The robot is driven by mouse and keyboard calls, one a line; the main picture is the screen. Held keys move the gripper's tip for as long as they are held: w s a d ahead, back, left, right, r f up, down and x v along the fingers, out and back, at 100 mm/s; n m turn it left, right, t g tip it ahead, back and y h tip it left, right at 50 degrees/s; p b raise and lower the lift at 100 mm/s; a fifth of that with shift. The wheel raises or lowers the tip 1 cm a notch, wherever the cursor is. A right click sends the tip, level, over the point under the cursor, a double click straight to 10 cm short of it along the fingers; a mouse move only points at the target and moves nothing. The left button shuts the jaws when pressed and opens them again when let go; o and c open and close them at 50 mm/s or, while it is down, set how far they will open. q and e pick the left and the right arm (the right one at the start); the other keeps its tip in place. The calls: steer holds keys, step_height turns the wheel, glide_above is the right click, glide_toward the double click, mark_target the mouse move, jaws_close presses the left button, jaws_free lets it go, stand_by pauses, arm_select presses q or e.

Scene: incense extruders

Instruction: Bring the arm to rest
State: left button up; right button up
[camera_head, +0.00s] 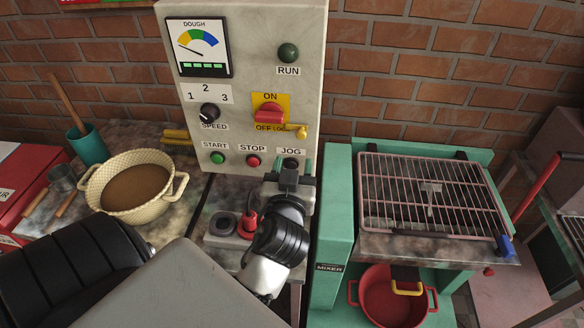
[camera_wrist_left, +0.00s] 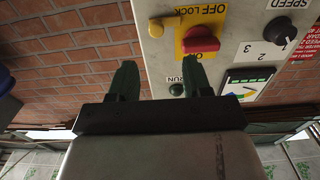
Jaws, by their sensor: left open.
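My left gripper (camera_head: 291,171) is raised in front of the lower part of the grey control panel (camera_head: 248,100), near the JOG button (camera_head: 291,163). Its two green fingertips stand apart with nothing between them. In the left wrist view, the open fingers (camera_wrist_left: 160,82) point toward the panel and the brick wall. The panel has a red switch (camera_head: 269,112) on a yellow ON/OFF LOCK plate, a black speed knob (camera_head: 209,113), a green START button (camera_head: 217,157) and a red STOP button (camera_head: 253,160). My right gripper does not show in either view.
A cream basket-like bowl (camera_head: 101,204) of brown material stands left on the worktop, beside a teal cup (camera_head: 88,146). A green mixer (camera_head: 333,230) with a wire grate (camera_head: 430,193) stands right. A red pot (camera_head: 388,300) sits below. A red plug (camera_head: 246,224) is by my arm.

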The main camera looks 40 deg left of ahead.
arm_select(q)
steer(key=shift+v, duration=0.8)
steer(key=shift+a, duration=0.1)
steer(key=s+d+f+m+g+h, duration=0.4)
steer(key=s+f+g+h, duration=0.15)
steer(key=s+f, duration=0.3)
steer(key=s+d+f+m+g+h, duration=0.4)
steer(key=s+f+g, duration=0.25)
steer(key=f, duration=0.25)
step_height(320, 180, down, 28)
steer(key=s+g, duration=0.1)
steer(key=s, duration=0.1)
steer(key=s+a+f+g, duration=0.1)
steer(key=s+a+f, duration=0.1)
steer(key=s+f, duration=1.2)
steer(key=shift+s+a+m, duration=0.35)
steer(key=shift+s+m, duration=0.05)
steer(key=shift+s, duration=0.55)
